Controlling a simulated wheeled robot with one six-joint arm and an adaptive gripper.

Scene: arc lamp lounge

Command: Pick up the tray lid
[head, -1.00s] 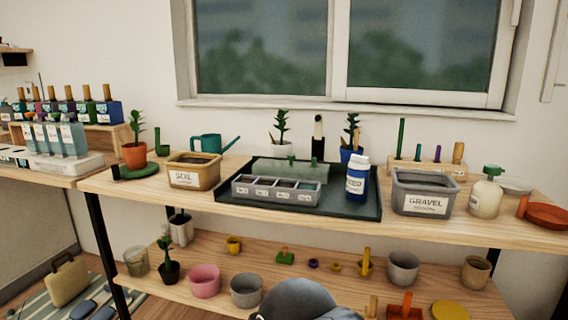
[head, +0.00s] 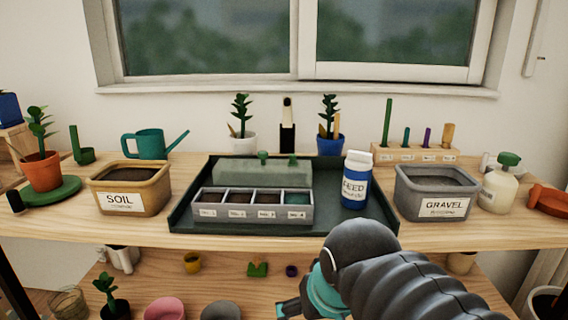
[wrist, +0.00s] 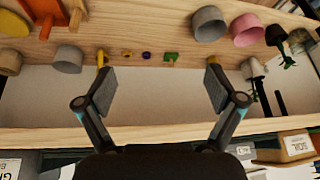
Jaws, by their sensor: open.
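The tray lid (head: 235,173) is a see-through, pale green panel with small green knobs near its top edge. It is just behind the grey four-compartment tray (head: 252,216), inside the dark green work tray (head: 185,219) on the shelf top. I cannot tell if it lies flat or leans. My gripper (wrist: 159,90) is open, with nothing between its fingers in the wrist view. In the head view it is partly hidden by my arm, in front of and below the shelf's front edge, apart from the lid. The lid is not clear in the wrist view.
A white and blue feed bottle (head: 356,180) stands right of the compartment tray. The soil bin (head: 131,188) and gravel bin (head: 436,193) flank the work tray. Potted plants, including one in a blue pot (head: 330,145), stand behind it. Pots fill the lower shelf.

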